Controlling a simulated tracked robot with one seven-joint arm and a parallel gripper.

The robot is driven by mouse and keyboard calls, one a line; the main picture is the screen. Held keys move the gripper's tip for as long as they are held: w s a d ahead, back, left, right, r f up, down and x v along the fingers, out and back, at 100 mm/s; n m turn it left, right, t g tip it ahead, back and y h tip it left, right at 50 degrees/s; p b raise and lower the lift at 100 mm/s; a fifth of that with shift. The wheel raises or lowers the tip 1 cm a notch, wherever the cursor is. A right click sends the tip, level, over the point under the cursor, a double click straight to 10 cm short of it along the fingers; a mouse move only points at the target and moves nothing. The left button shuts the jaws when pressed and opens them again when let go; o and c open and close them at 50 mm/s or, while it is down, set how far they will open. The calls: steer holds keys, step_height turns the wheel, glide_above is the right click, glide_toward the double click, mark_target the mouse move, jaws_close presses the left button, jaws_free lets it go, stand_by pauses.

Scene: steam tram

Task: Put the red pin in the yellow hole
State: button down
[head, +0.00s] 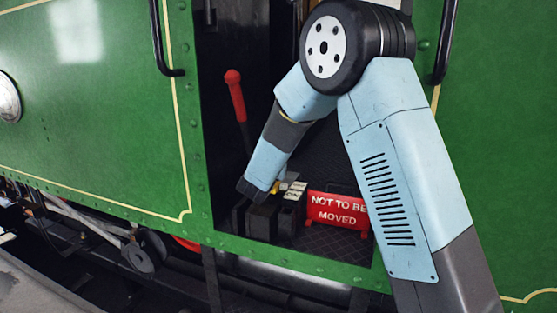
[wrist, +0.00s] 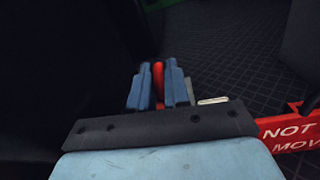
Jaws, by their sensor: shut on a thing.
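My gripper (wrist: 158,70) shows in the wrist view with its two blue fingers shut on the red pin (wrist: 158,84). The pin shows as a narrow red strip between the fingers; its lower end is hidden. In the head view my gripper (head: 275,187) is low inside the cab doorway, left of the red sign, mostly hidden by my wrist. A small yellow bit shows beside it there, too small to tell what it is. I cannot make out the yellow hole in either view.
A red sign (head: 337,210) reading "NOT TO BE MOVED" stands on the dark patterned floor, right of my gripper; it also shows in the wrist view (wrist: 292,133). Pale labels (head: 295,190) are close by. A red-handled lever (head: 236,95) stands behind. Green panels (head: 85,100) flank the doorway.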

steer(key=shift+s+d, duration=0.2)
steer(key=shift+d, duration=0.2)
stand_by(0.3)
steer(key=shift+a+f, duration=0.1)
steer(key=shift+f, duration=1.3)
stand_by(0.7)
steer(key=c, duration=1)
jaws_free()
steer(key=shift+s, duration=0.15)
steer(key=v, duration=1.3)
steer(key=shift+s+a, duration=0.1)
steer(key=shift+s, duration=0.15)
